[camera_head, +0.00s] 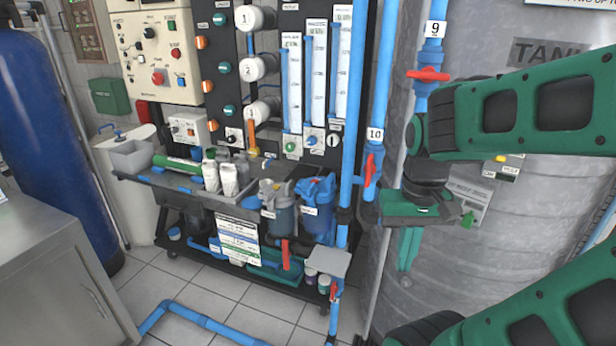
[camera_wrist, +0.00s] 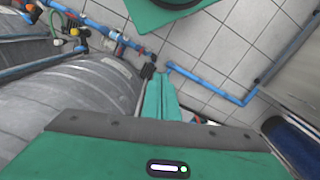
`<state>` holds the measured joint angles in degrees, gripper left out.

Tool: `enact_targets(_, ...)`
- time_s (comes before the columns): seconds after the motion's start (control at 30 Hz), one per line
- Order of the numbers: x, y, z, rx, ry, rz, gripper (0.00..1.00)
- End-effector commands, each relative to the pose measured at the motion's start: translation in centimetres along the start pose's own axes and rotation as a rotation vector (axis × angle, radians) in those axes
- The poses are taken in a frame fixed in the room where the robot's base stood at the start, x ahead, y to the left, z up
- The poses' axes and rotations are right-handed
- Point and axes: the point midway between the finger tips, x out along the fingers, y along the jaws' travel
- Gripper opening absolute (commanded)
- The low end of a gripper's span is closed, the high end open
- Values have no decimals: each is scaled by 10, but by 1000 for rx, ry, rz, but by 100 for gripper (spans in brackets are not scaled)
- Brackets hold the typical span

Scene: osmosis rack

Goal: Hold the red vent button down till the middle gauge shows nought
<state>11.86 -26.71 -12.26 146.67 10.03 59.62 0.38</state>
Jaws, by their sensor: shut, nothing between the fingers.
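My gripper (camera_head: 407,262) hangs fingers-down in front of the grey tank, right of the blue pipes, with its green fingers together and nothing between them. The fingers (camera_wrist: 160,98) also show in the wrist view, above the floor. A large red button (camera_head: 158,78) and a smaller red one (camera_head: 176,53) are on the cream control box, far left of my gripper. I cannot tell which, if either, is the vent button. Three upright scale tubes stand on the black panel; the middle one (camera_head: 314,75) is too small to read. I cannot make out a gauge needle.
The grey tank (camera_head: 400,290) stands close behind my gripper. Blue pipes with red valve handles (camera_head: 427,75) run between it and the rack. Filter housings (camera_head: 317,205) and bottles (camera_head: 228,178) crowd the rack's shelf. A blue pipe (camera_head: 200,322) lies on the tiled floor.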

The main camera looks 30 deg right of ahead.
Motion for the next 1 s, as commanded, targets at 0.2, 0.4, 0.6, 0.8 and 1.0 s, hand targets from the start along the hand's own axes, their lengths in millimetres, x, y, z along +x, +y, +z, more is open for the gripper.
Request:
enact_targets(0.2,0,0,0,0,0,0,0)
enact_targets(0.4,-6,-1,3,-33,35,-5,0)
enact_targets(0.6,-12,-62,-45,-243,191,-11,0)
enact_targets(0.8,-30,-159,-114,-489,401,-53,0)
enact_targets(1.0,-45,-192,-223,-548,549,21,0)
